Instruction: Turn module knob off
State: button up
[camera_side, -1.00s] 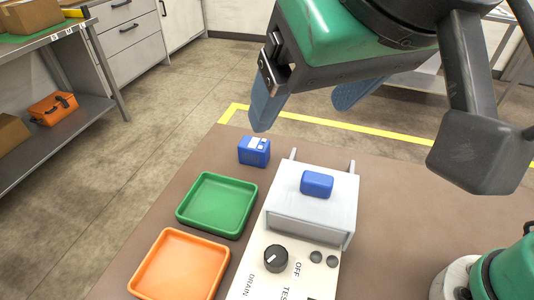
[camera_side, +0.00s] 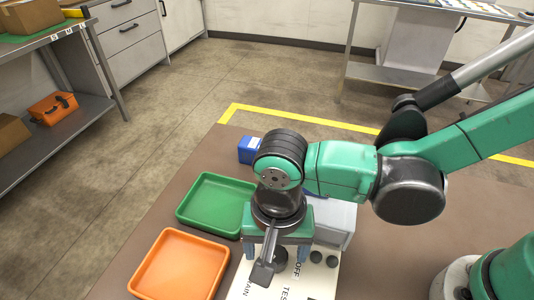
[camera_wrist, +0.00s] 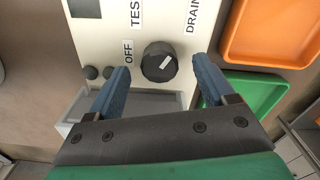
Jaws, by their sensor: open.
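The black module knob (camera_wrist: 159,62) sits on the pale panel (camera_wrist: 100,30), its white mark pointing toward the DRAIN label (camera_wrist: 192,14). The OFF label (camera_wrist: 128,52) is left of the knob in the wrist view, with TEST (camera_wrist: 135,12) above it. My gripper (camera_wrist: 161,68) is open, with one blue finger on each side of the knob and a visible gap on both sides. In the side view my gripper (camera_side: 276,252) points down over the panel and hides most of the knob. How far the fingertips are above the panel cannot be told.
A green tray (camera_side: 184,207) and an orange tray (camera_side: 141,284) lie left of the module. A blue box (camera_side: 246,150) stands behind, partly hidden by my arm. The module's grey housing (camera_side: 337,222) is partly covered. Two small dark buttons (camera_wrist: 99,72) sit near OFF.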

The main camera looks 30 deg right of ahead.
jog(key=shift+f, duration=0.75)
grip_shut()
